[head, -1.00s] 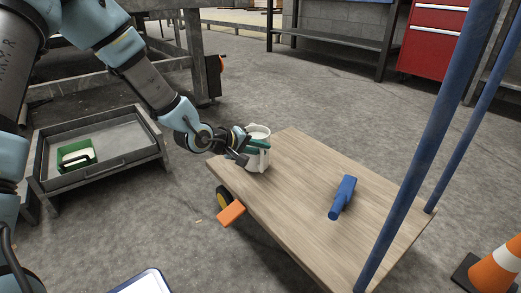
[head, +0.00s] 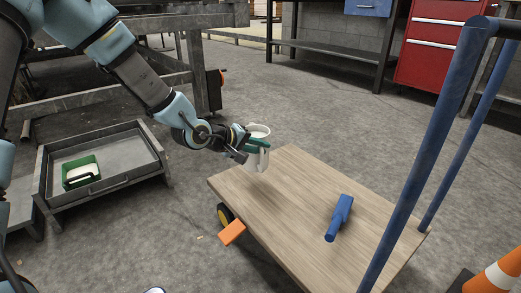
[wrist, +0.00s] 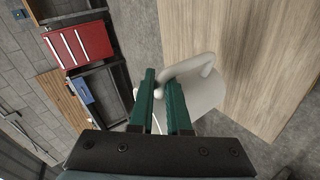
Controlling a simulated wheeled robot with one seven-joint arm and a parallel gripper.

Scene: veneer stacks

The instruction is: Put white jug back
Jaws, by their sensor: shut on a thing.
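The white jug (head: 257,160) is at the far left corner of the wooden cart deck (head: 310,205) in the head view. My gripper (head: 258,145) is shut on the jug, with its green fingers at the jug's upper part. In the wrist view the two fingers (wrist: 160,105) are closed around the jug's handle, and the white jug body (wrist: 205,92) lies just beyond them. The jug looks upright and appears to be slightly above the deck, though its base is hard to make out.
A blue tool-like object (head: 339,217) lies on the deck. Blue cart rails (head: 420,150) rise at the right. A low grey tray stand (head: 105,165) holding a green container (head: 81,172) stands on the floor at left. An orange block (head: 232,232) sits by the deck's near left edge.

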